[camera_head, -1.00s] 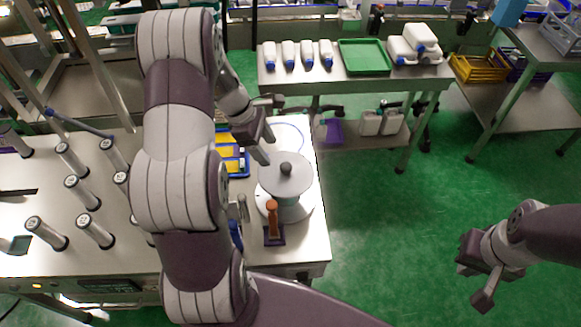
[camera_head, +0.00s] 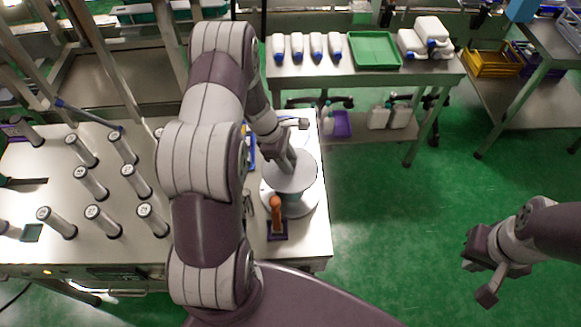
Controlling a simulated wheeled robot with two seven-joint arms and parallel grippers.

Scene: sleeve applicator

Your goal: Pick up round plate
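The round plate (camera_head: 304,177) is a flat grey disc lying on top of a pale, spool-shaped stand at the right end of the workbench. My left gripper (camera_head: 285,166) reaches down over the middle of the plate, where its fingers hide the dark knob. I cannot tell whether the fingers are closed on the knob. The plate looks level on the stand (camera_head: 294,207). My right gripper (camera_head: 480,277) hangs over the green floor at the right, far from the plate, and appears empty; its finger opening is unclear.
A small upright orange-brown handle (camera_head: 277,213) stands just in front of the stand. Several numbered cylinders (camera_head: 92,184) stand on the bench at left. A back table holds bottles (camera_head: 297,47) and a green tray (camera_head: 375,50). The floor at right is clear.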

